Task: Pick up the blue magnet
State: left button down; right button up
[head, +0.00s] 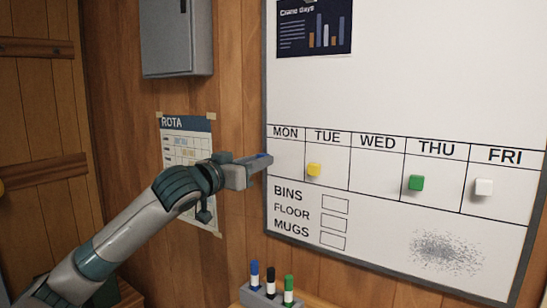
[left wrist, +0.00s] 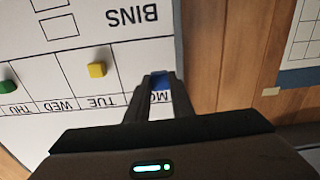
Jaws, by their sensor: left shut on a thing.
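The blue magnet (left wrist: 159,82) is between the fingertips of my left gripper (left wrist: 160,88), in front of the MON column of the whiteboard (head: 400,75). In the head view my left gripper (head: 262,163) reaches the board's left edge from the left, and only a sliver of blue (head: 263,155) shows at its tips. The gripper is shut on the magnet. I cannot tell whether the magnet still touches the board. My right gripper is not in view.
A yellow magnet (head: 314,170) sits under TUE, a green magnet (head: 416,183) under THU and a white magnet (head: 484,187) under FRI. The WED space is bare. A pen holder (head: 259,293) with several markers stands below. A rota sheet (head: 187,125) hangs left of the board.

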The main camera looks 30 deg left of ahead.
pick_arm(q)
jog(key=shift+s, duration=0.1)
jog(key=shift+s+a+r, duration=0.1)
jog(key=shift+s+r, duration=0.4)
jog(key=shift+s, duration=0.3)
jog(key=shift+s+a+r, duration=0.1)
jog(key=shift+s+r, duration=0.4)
jog(key=shift+s, duration=0.35)
jog(key=shift+s+r, duration=0.5)
jog(key=shift+s, duration=0.3)
